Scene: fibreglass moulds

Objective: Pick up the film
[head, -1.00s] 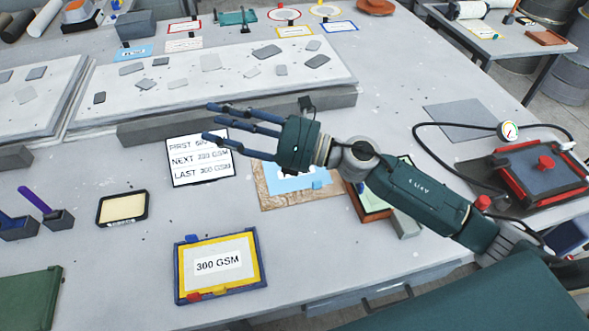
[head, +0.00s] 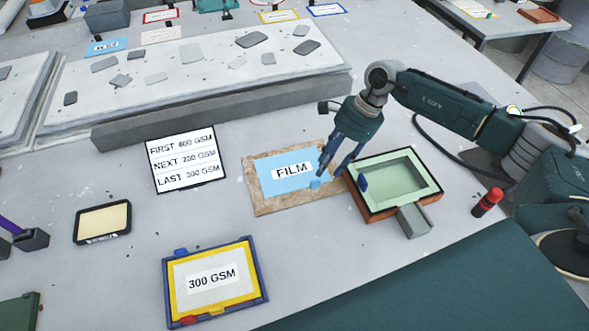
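The film (head: 276,183) is a light blue sheet with a white FILM label, lying flat on a brown, rough-edged board (head: 262,208). A small blue tab (head: 315,183) sticks out at its lower right corner. My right gripper (head: 333,175) comes down from the upper right, its dark blue fingers spread and pointing down. The fingertips are just right of the label, close to the tab. Nothing shows between the fingers; I cannot tell whether they touch the tab. The fingers hide part of the film's right edge.
A green-lined mould tray (head: 434,188) with a grey block (head: 414,220) stands right of the film. A yellow-framed 300 GSM tray (head: 250,290) lies in front, an order card (head: 187,187) to the left.

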